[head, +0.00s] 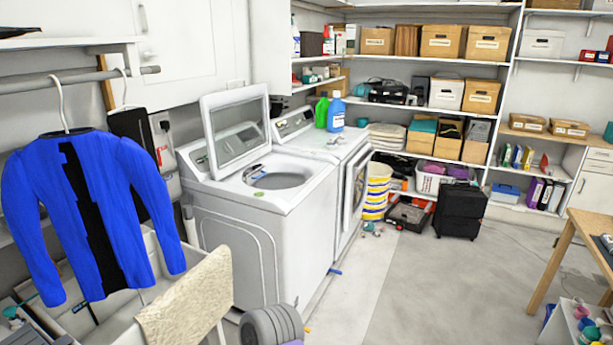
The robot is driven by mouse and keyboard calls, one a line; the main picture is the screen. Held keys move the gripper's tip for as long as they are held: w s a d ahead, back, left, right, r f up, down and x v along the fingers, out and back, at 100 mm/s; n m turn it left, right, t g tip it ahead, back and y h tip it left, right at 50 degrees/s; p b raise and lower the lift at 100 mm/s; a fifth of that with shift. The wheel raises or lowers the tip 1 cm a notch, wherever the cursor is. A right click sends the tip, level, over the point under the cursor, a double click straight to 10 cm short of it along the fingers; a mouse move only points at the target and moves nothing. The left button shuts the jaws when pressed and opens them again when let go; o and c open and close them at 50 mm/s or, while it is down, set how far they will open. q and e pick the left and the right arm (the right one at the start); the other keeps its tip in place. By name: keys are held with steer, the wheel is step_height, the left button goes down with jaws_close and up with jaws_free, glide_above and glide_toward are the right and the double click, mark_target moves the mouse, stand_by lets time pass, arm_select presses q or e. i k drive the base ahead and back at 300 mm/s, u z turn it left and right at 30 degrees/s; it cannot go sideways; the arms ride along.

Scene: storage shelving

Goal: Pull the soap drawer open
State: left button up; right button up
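A white top-loading washer (262,205) stands at the centre left with its lid (236,130) raised and its round drum opening showing. A second white machine (340,150) stands just behind it, to its right. Its round front door (358,178) is seen edge-on at its right side. A green bottle (321,113) and a blue bottle (336,115) stand on its top. I cannot make out a soap drawer on either machine; the second machine's front is turned away at a steep angle. Neither of my grippers is in view.
A blue jacket (130,200) hangs on the left above a white sink or tub. A beige cloth (188,305) drapes nearby. The middle floor (430,285) is clear.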

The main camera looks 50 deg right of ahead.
mark_target(250, 175)
steer(key=z, duration=2.5)
steer(key=i, duration=4.6)
steer(key=u, duration=4)
